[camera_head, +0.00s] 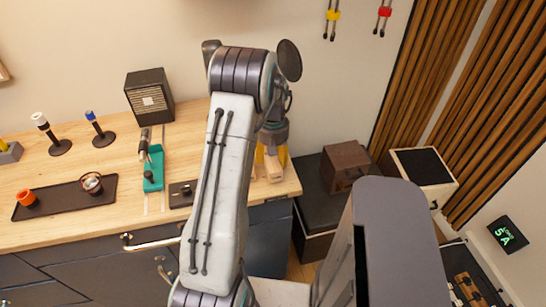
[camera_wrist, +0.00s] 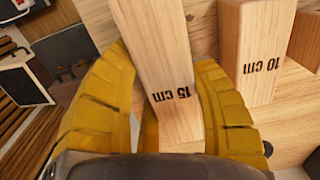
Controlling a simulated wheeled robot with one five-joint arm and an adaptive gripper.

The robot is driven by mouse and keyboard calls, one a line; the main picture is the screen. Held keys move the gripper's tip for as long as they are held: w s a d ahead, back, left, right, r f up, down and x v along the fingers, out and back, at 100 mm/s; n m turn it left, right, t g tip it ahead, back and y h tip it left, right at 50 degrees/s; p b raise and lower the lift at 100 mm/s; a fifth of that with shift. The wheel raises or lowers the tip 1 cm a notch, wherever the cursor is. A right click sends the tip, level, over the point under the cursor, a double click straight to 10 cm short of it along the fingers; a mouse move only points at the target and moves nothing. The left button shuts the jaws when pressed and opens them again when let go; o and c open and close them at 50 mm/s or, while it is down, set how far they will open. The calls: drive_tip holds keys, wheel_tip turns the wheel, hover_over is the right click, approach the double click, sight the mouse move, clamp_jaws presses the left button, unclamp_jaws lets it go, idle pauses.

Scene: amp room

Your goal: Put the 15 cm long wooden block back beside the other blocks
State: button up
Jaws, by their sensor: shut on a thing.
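The 15 cm wooden block (camera_wrist: 163,75), with its black "15 cm" print, stands between the two yellow fingers of my gripper (camera_wrist: 158,90) in the wrist view. The gripper is shut on it. The 10 cm wooden block (camera_wrist: 258,55) is just right of it, with a narrow gap between them. Another wooden block (camera_wrist: 306,38) is partly cut off at the right edge. In the head view, my gripper (camera_head: 271,157) is at the right end of the wooden bench (camera_head: 288,187), with pale wood showing below it. My arm hides part of this area.
A teal holder (camera_head: 154,168) and a small dark box (camera_head: 182,193) stand on the bench left of my arm. A black speaker (camera_head: 149,97) stands by the wall. A dark tray (camera_head: 62,198) lies further left. A brown box (camera_head: 344,166) sits lower, right of the bench.

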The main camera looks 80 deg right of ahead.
drive_tip(key=shift+f, duration=0.35)
drive_tip(key=shift+f, duration=0.15)
drive_tip(key=o, duration=1)
drive_tip(key=shift+c, duration=0.2)
